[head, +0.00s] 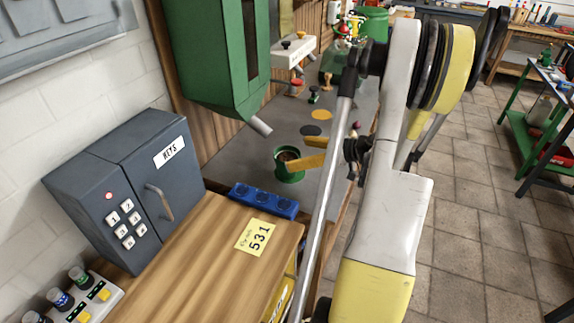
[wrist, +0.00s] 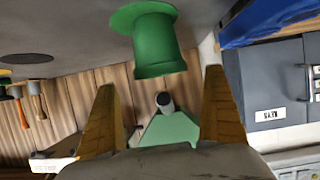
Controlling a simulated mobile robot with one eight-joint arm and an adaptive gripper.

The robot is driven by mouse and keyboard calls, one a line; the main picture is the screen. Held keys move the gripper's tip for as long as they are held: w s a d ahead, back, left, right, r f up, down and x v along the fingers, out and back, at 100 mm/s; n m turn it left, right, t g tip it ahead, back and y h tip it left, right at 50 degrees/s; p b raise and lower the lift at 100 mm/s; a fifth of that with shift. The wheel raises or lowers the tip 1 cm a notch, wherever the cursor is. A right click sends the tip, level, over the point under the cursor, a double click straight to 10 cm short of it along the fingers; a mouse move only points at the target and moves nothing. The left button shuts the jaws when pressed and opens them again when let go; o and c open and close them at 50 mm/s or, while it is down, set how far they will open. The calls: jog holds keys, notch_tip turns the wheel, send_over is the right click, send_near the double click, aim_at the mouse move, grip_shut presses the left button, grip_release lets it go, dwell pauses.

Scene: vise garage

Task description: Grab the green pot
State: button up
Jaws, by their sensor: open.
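The green pot (head: 288,176) stands upright on the grey bench top in the head view, with dark brown contents inside its rim. In the wrist view the green pot (wrist: 157,45) appears upside down at the top centre, beyond the fingertips. My gripper (head: 297,153) is open, with its two orange-yellow fingers pointing left at the pot. The nearer finger overlaps the pot's rim in the head view; I cannot tell whether they touch. In the wrist view my gripper (wrist: 160,82) has nothing between its fingers.
A green wall-mounted machine (head: 215,55) with a grey spout (head: 261,126) hangs behind the pot. A blue tray (head: 263,201) and a grey key cabinet (head: 130,190) stand nearer.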

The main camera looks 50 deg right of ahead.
aim_at(277, 155)
jog(key=b+x, duration=0.1)
jog(key=x, duration=0.1)
jog(key=b+x, duration=0.1)
jog(key=x, duration=0.1)
jog(key=shift+w+f, duration=0.15)
jog(key=shift+f, duration=0.15)
jog(key=shift+r, duration=0.1)
jog(key=shift+c, duration=0.3)
jog(key=c, duration=1.3)
